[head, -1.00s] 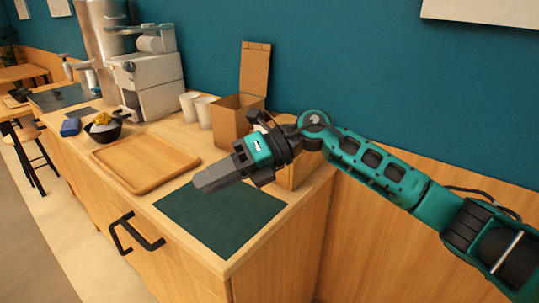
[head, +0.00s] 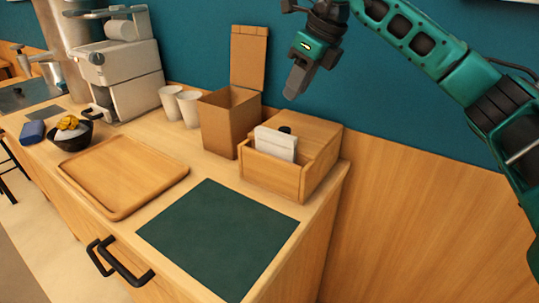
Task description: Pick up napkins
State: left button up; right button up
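White napkins (head: 276,144) stand upright in the front slot of a wooden holder box (head: 270,173) at the right end of the counter. A small dark round thing shows just behind them. My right gripper (head: 291,92) is raised above and behind the napkins in the picture, pointing down, apart from them. Its fingers appear together, with no gap and nothing visible between them, though the angle hides part of them. My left gripper is not in view.
An open cardboard box (head: 229,118) stands left of the holder, beside two white cups (head: 188,107). A wooden tray (head: 122,174), a dark green mat (head: 216,236), a black bowl (head: 73,140) and a coffee machine (head: 120,70) are on the counter. The mat is bare.

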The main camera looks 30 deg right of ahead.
aim_at(277, 133)
jog(key=x, duration=1.1)
jog(key=shift+s+a+f, duration=0.1)
jog(key=shift+s+f, duration=0.1)
jog(key=shift+s, duration=0.1)
jog(key=shift+f, duration=0.2)
jog(key=shift+c, duration=0.4)
grip_shut()
